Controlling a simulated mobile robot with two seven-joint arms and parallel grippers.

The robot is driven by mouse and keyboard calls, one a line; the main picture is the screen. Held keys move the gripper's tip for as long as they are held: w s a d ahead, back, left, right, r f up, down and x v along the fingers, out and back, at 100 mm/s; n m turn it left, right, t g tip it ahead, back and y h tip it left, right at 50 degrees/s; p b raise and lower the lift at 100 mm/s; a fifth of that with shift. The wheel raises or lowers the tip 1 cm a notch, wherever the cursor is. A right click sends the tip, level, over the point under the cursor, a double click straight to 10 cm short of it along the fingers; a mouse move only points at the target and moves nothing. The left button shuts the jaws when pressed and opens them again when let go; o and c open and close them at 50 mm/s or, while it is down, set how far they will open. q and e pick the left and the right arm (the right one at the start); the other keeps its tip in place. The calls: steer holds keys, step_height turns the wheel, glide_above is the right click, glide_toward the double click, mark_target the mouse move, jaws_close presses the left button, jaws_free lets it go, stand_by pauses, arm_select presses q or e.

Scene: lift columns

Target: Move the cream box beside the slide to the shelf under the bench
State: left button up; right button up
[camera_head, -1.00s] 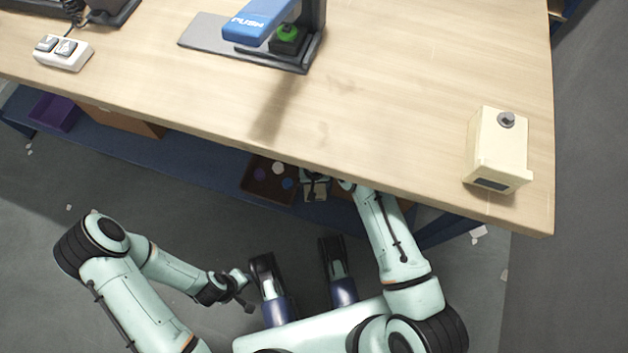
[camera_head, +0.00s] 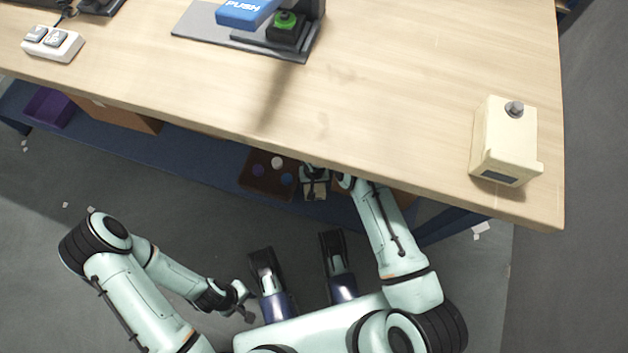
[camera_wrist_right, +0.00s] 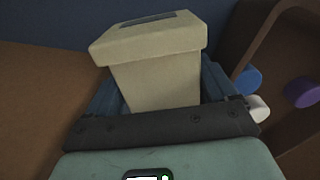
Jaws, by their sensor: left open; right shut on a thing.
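My right gripper (camera_head: 314,178) reaches under the bench's front edge and is shut on a cream box (camera_wrist_right: 155,70), which has a wide lid-like end with a dark slot. In the head view only a small part of this box (camera_head: 315,190) shows below the fingers, over the blue shelf (camera_head: 200,160) under the bench. I cannot tell whether it touches the shelf. My left gripper (camera_head: 243,304) is open and empty above the floor, in front of the bench. The slide with a blue PUSH block (camera_head: 245,12) stands on the bench top (camera_head: 380,90).
Another cream box (camera_head: 505,140) with a grey knob stands at the bench's right end. On the shelf, a brown tray (camera_head: 250,183) with coloured discs lies just left of the held box. A brown box (camera_head: 120,117) and a purple bin (camera_head: 48,108) stand further left.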

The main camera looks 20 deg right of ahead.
steer(key=shift+f, duration=0.5)
steer(key=o, duration=1.3)
steer(key=shift+c, duration=0.2)
arm_select(q)
steer(key=shift+w, duration=0.1)
arm_select(e)
step_height(320, 180, up, 8)
steer(key=p, duration=0.5)
steer(key=shift+f, duration=0.25)
arm_select(q)
steer(key=w+d+r+t, duration=0.1)
steer(key=w+r+t, duration=0.2)
steer(key=w+r, duration=0.3)
steer(key=w, duration=0.3)
steer(key=shift+w+m, duration=0.15)
steer(key=shift+m, duration=0.15)
arm_select(e)
steer(key=shift+f, duration=0.1)
